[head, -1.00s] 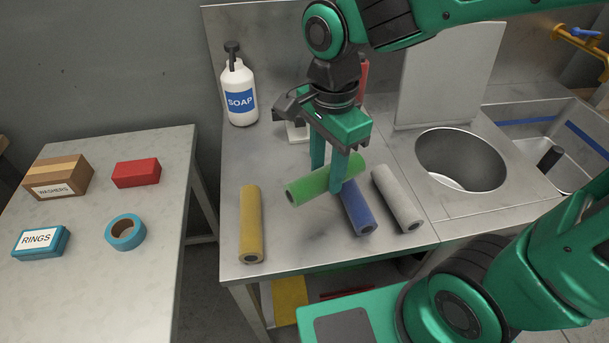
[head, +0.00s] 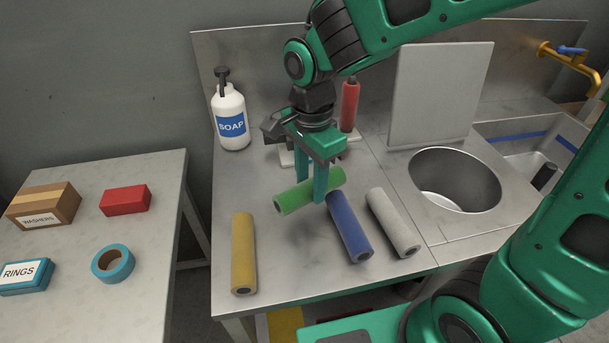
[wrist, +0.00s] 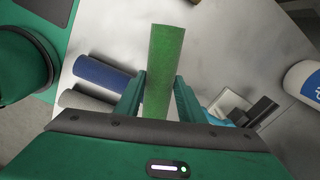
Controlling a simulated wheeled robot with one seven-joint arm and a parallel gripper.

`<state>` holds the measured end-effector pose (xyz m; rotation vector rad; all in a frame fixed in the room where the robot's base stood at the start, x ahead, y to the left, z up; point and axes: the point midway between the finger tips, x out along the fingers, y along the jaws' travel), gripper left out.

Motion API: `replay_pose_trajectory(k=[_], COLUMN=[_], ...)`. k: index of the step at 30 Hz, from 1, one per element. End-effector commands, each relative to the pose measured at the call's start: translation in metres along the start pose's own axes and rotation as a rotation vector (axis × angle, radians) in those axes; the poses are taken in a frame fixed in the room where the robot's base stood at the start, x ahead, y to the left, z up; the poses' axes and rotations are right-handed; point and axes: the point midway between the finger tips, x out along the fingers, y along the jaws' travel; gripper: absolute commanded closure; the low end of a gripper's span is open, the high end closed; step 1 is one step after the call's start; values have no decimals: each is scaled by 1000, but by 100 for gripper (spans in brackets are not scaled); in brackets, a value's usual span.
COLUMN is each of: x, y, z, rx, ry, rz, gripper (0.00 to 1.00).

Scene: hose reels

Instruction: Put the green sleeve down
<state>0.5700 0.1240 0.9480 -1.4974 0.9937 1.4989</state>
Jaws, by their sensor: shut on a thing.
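The green sleeve (head: 292,196) is a tube lying level between the fingers of my gripper (head: 319,190). My gripper is shut on it, pointing down over the metal counter (head: 290,270). In the wrist view the green sleeve (wrist: 164,70) sits between the two fingertips (wrist: 158,92). One finger hides part of the sleeve in the head view.
A yellow sleeve (head: 243,254) lies to the left, a blue sleeve (head: 349,228) and a grey sleeve (head: 393,222) to the right. A soap bottle (head: 230,115) and a red bottle (head: 349,106) stand behind. A round basin (head: 455,180) is at the right.

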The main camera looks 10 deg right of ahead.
Motion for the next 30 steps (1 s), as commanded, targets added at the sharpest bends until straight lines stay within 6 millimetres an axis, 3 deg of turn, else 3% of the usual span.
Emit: replay_pose_trajectory(k=[9, 17, 24, 30], x=[24, 31, 49, 50], y=[-42, -55, -75, -76], z=[-18, -24, -32, -33], rx=[1, 2, 3, 2], ry=[0, 0, 0, 1], rz=[1, 1, 1, -2], gripper=[87, 87, 87, 87])
